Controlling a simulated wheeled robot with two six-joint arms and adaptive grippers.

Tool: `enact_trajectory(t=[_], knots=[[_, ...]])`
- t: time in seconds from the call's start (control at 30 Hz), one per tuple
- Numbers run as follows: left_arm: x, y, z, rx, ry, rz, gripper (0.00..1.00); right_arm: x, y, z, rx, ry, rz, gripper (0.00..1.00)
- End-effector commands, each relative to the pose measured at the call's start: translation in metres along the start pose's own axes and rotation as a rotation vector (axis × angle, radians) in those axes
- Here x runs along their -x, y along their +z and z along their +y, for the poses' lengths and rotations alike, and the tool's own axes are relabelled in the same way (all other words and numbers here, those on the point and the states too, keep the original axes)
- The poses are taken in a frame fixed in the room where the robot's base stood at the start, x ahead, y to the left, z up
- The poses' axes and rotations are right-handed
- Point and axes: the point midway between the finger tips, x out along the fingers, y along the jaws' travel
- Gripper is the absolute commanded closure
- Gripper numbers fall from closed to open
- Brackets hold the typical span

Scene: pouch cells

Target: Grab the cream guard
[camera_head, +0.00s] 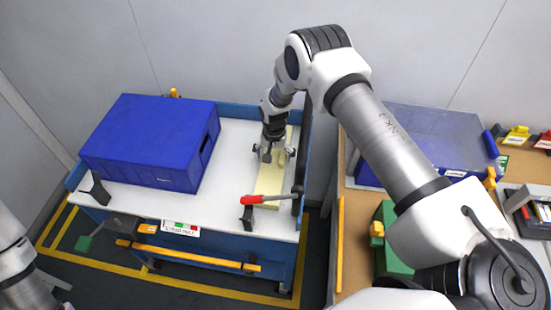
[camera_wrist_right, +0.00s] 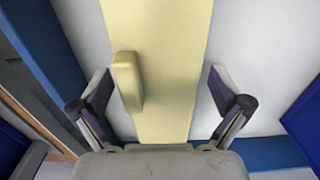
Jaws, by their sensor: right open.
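The cream guard (camera_head: 270,187) is a long flat bar lying on the white top of the blue cart, near its right edge. In the right wrist view the guard (camera_wrist_right: 172,75) runs from top to bottom, with a raised cream handle block (camera_wrist_right: 127,80) on its left side. My right gripper (camera_head: 267,152) is over the guard's far part, pointing down. In the wrist view its open fingers (camera_wrist_right: 160,90) stand on either side of the guard and block, with nothing held. The left gripper is not in view; only part of what looks like my left arm shows at lower left.
A blue crate (camera_head: 150,140) fills the left of the cart top (camera_head: 226,190). A red-handled clamp (camera_head: 268,199) reaches over the guard's near part at the right edge. A wooden bench (camera_head: 352,235) with a clear-lidded box (camera_head: 430,125) stands at right.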

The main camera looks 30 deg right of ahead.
Motion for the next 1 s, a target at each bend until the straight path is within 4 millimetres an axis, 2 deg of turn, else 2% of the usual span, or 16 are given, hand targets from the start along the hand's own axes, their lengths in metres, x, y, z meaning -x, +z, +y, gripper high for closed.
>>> enact_trajectory(t=[0.03, 0.17, 0.5, 0.63, 0.77, 1.0], knots=[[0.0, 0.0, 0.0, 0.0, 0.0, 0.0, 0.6, 0.0, 0.0, 0.0, 0.0, 0.0, 0.0, 0.07], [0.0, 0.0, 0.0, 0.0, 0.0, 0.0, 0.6, 0.0, 0.0, 0.0, 0.0, 0.0, 0.0, 0.53], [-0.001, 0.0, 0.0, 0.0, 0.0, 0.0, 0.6, 0.001, 0.0, 0.0, 0.0, 0.0, 0.0, 0.53], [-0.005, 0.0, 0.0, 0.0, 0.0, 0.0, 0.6, 0.01, -0.001, -0.001, 0.0, -0.001, 0.002, 0.53], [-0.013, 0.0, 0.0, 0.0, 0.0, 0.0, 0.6, 0.032, -0.001, -0.001, 0.0, -0.003, 0.004, 0.53], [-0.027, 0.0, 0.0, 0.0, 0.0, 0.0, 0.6, 0.085, -0.001, -0.001, 0.0, -0.002, 0.002, 0.53]])
